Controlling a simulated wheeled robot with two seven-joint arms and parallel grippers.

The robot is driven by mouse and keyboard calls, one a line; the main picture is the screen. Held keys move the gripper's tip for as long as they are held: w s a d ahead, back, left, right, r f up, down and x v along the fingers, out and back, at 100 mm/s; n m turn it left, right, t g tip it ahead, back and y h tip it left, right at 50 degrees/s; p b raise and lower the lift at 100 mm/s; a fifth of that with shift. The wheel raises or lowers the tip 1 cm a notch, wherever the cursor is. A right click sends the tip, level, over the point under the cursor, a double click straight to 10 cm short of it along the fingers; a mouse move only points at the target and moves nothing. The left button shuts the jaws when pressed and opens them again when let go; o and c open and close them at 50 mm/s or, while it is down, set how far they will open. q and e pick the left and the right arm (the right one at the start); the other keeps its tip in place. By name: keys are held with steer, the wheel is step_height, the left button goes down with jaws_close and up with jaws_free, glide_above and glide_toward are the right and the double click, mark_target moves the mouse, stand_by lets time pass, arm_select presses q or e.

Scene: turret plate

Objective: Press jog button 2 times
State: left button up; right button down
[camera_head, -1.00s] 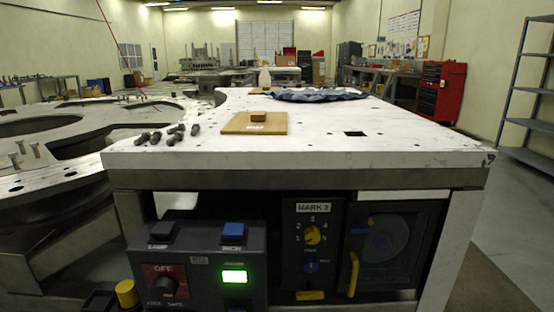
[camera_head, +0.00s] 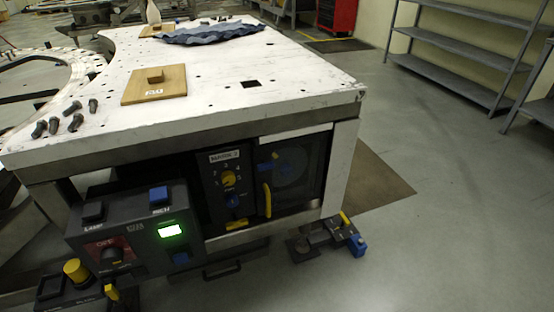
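A dark control box (camera_head: 140,235) is fixed low at the table's front left. On its top are a blue square button (camera_head: 158,196) and a black square button (camera_head: 92,212). The small labels are hard to read, and I cannot make out which button is marked jog. Below the box, a lower dark box (camera_head: 70,290) bears a yellow knob (camera_head: 76,270) and is cut off by the frame's bottom edge. Neither of my grippers shows, and nothing is seen touching the buttons.
The control box has a lit green display (camera_head: 170,231). Right of it are a panel with a yellow dial (camera_head: 228,178) and a dark door with a yellow handle (camera_head: 267,200). A black assembly with yellow and blue parts (camera_head: 325,238) sits low right.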

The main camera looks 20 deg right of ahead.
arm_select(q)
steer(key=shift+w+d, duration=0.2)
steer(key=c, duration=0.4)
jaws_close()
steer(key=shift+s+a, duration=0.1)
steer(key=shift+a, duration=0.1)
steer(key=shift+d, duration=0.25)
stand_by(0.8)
